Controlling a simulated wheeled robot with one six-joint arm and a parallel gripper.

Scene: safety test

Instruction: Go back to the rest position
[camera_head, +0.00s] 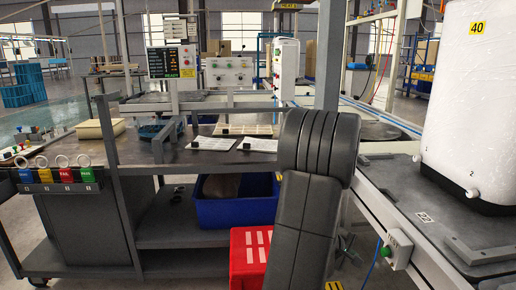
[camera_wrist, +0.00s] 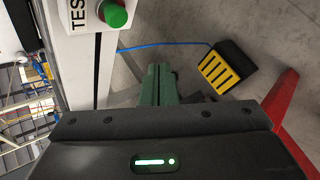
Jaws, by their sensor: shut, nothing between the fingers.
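My gripper (camera_wrist: 159,70) shows in the wrist view as two green fingers held together, with nothing between them. It is over the grey floor, beside a white box (camera_wrist: 78,22) with a green button (camera_wrist: 113,14). The button is up and left of the fingers and apart from them. In the head view my dark arm rises in front of the workbench, and my gripper is not visible there. The same kind of box with a green button (camera_head: 386,251) is at the edge of the right-hand stand.
A workbench (camera_head: 185,155) with papers and trays fills the left. A blue bin (camera_head: 235,212) and red crate (camera_head: 238,277) are low near my arm. A large white tank (camera_head: 470,100) stands right. A yellow-black pedal (camera_wrist: 216,70) and blue cable lie on the floor.

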